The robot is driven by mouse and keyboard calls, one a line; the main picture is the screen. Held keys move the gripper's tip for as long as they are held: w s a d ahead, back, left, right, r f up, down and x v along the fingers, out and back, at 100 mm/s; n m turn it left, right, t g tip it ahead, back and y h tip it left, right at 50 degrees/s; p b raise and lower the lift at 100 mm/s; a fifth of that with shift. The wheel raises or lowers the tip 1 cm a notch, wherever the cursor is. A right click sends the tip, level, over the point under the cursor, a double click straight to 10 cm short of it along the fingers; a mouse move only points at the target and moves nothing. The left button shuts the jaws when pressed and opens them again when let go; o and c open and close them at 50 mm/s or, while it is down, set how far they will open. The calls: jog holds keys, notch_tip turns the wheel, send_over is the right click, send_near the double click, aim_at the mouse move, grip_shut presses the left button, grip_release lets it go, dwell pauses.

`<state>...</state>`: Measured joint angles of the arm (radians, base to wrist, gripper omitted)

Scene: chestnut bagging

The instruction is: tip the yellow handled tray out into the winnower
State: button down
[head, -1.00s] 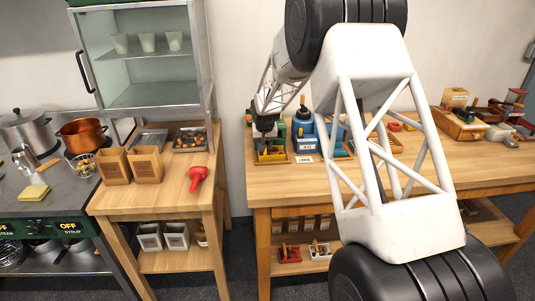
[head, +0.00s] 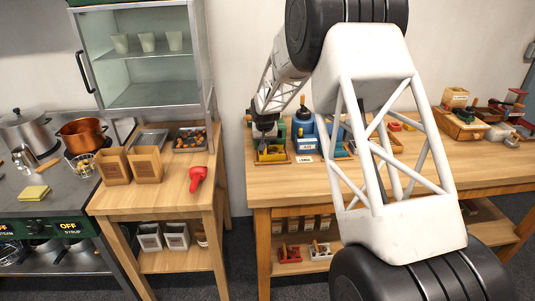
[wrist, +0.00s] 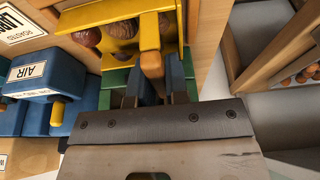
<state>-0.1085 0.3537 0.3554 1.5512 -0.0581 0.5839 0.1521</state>
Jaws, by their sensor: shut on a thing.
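The yellow handled tray (wrist: 112,43) holds several brown chestnuts (wrist: 125,30) in the wrist view. My gripper (wrist: 152,85) is shut on the tray's handle, its blue fingers on either side. In the head view, the tray (head: 272,154) is low over a wooden base at the left end of the right-hand table, beneath my gripper (head: 265,136). It looks roughly level. A blue machine (wrist: 38,77) labelled AIR, perhaps the winnower, is beside my gripper in the wrist view. It also shows in the head view, right of the tray (head: 306,140).
A green body (wrist: 115,82) is close to my fingers. Right of the machine are wooden trays and boxes, partly hidden by my arm. A separate wooden table (head: 170,200) on the left holds two brown bags, a tray of chestnuts (head: 190,140) and a red tool (head: 198,177).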

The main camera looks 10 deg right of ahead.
jog(key=shift+w+r, duration=0.15)
jog(key=shift+r, duration=2.5)
jog(key=shift+w+r, duration=0.1)
jog(key=shift+r, duration=0.3)
jog(key=shift+w+d+r, duration=0.1)
jog(key=shift+d+r, duration=0.2)
jog(key=shift+r, duration=0.5)
notch_tip(320, 180, up, 6)
jog(key=m, duration=0.1)
send_over(272, 153)
jog(key=w+d+r+m, duration=0.2)
jog(key=w+d+r, duration=0.3)
jog(key=d, duration=0.1)
jog(key=w+d+r+m+h, duration=0.1)
jog(key=w+d+m, duration=0.3)
jog(key=d, duration=0.5)
jog(key=w+d+r+m+h, duration=0.1)
jog(key=w+d+r+m, duration=0.2)
jog(key=d, duration=0.6)
jog(key=w+m, duration=0.1)
jog(key=w, duration=0.1)
jog(key=shift+w+d+g, duration=0.3)
jog(key=shift+w, duration=0.1)
